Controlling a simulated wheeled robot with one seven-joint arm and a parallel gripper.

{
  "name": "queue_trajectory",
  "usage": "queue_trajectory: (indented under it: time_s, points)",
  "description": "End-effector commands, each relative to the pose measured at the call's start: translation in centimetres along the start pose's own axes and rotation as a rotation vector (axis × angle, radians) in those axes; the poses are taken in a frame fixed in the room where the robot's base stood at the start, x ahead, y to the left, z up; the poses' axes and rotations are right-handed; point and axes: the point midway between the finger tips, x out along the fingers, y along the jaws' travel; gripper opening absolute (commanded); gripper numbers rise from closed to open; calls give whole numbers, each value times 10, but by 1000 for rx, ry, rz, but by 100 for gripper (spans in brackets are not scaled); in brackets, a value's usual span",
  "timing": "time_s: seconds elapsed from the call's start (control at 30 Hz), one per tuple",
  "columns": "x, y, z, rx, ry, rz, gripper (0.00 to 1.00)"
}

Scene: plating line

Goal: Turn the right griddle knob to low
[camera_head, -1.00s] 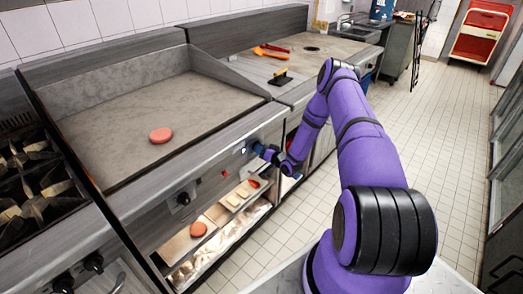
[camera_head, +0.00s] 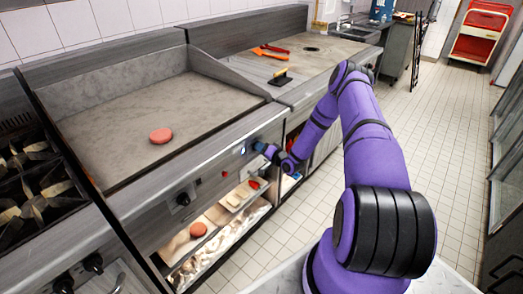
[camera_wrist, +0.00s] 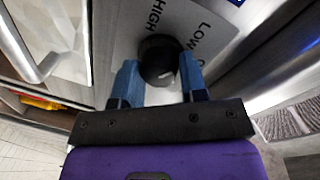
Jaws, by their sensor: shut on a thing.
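The right griddle knob (camera_wrist: 157,52) is round and black, with a white mark on its lower right side, in the wrist view. The panel around it reads HIGH at the upper left and LOW at the upper right. My gripper (camera_wrist: 158,80) has one blue finger on each side of the knob and is shut on it. In the head view my gripper (camera_head: 262,148) is at the right end of the griddle's front panel and hides the knob there. The griddle (camera_head: 115,115) has a flat grey plate.
A pink patty (camera_head: 160,135) lies on the griddle plate. The left griddle knob (camera_head: 183,198) is on the same panel. A shelf below holds food, including another patty (camera_head: 198,229). A burner range (camera_head: 35,190) stands at the left. The tiled floor at right is clear.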

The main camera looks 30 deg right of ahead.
Motion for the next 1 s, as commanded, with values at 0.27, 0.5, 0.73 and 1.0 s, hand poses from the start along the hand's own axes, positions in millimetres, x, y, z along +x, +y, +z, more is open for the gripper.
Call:
queue_trajectory:
  time_s: [0.27,0.5,0.73,1.0]
  points:
    - [-1,2,1,0,-2,4,48]
    - [-1,1,0,-1,-1,2,65]
    - [-8,1,0,-2,0,2,65]
    - [-54,1,0,0,0,3,65]
